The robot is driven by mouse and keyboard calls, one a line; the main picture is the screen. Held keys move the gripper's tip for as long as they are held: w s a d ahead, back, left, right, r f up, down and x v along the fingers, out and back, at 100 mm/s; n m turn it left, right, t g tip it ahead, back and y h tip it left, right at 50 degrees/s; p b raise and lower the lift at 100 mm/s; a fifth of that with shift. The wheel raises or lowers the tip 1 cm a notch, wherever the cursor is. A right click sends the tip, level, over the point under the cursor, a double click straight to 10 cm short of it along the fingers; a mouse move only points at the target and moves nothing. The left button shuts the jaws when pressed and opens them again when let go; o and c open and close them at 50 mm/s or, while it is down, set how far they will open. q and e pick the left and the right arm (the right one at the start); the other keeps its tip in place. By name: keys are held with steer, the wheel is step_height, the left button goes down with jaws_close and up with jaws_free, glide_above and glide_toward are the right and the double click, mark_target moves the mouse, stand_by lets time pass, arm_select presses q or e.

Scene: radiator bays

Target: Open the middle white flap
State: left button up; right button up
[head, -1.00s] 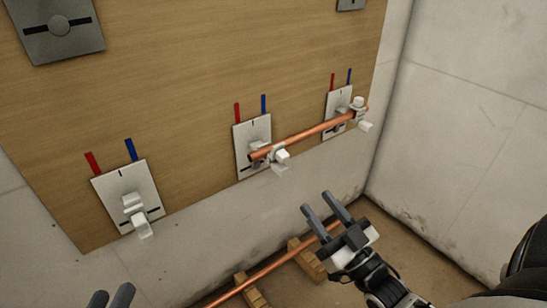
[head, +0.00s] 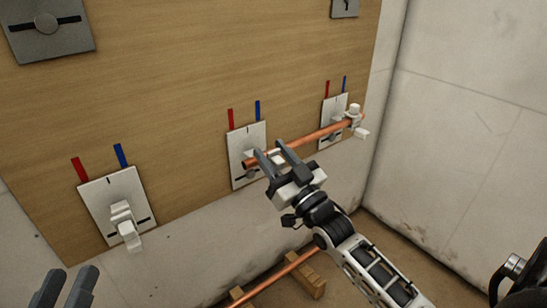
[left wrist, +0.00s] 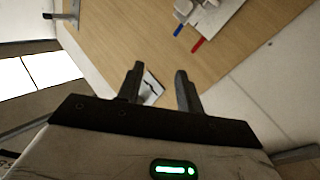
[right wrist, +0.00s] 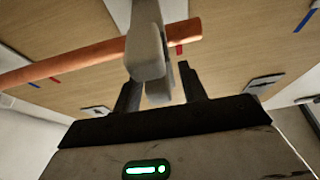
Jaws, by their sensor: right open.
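The middle white flap (right wrist: 148,50) shows in the right wrist view as a pale block at the pipe, in line with the gap between my right fingers. In the head view my right gripper (head: 268,149) is at the middle plate (head: 238,172) and hides most of the flap. The right jaws are open; contact with the flap cannot be told. A copper pipe (head: 318,136) runs from the middle plate to the right plate (head: 331,105). My left gripper (head: 68,287) is open and empty at the lower left; its fingers show apart in the left wrist view (left wrist: 159,72).
The left plate (head: 92,203) carries a white flap (head: 125,225) with no pipe. Another white flap (head: 354,118) is at the pipe's right end. A second copper pipe (head: 285,272) lies low on wooden blocks (head: 309,279). A grey wall (head: 470,130) stands at the right.

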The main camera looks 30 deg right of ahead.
steer(key=shift+w, duration=0.15)
arm_select(q)
steer(key=shift+r, duration=0.1)
arm_select(e)
steer(key=c, duration=0.8)
steer(key=shift+r+p, duration=0.25)
steer(key=shift+p, duration=0.3)
steer(key=g+p, duration=0.1)
steer(key=p, duration=0.4)
steer(key=shift+w+r, duration=0.1)
steer(key=shift+r, duration=0.3)
steer(key=shift+w+f+g+p, duration=0.1)
steer(key=shift+f+g+p, duration=0.1)
steer(key=shift+g+p, duration=0.5)
steer(key=shift+f, duration=0.25)
arm_select(q)
step_height(320, 180, down, 6)
steer(key=s+g+y, duration=0.2)
steer(key=g+y, duration=0.1)
steer(key=g, duration=0.1)
steer(key=shift+s+a+r, duration=0.15)
steer(key=shift+a+r, duration=0.1)
steer(key=shift+a, duration=0.1)
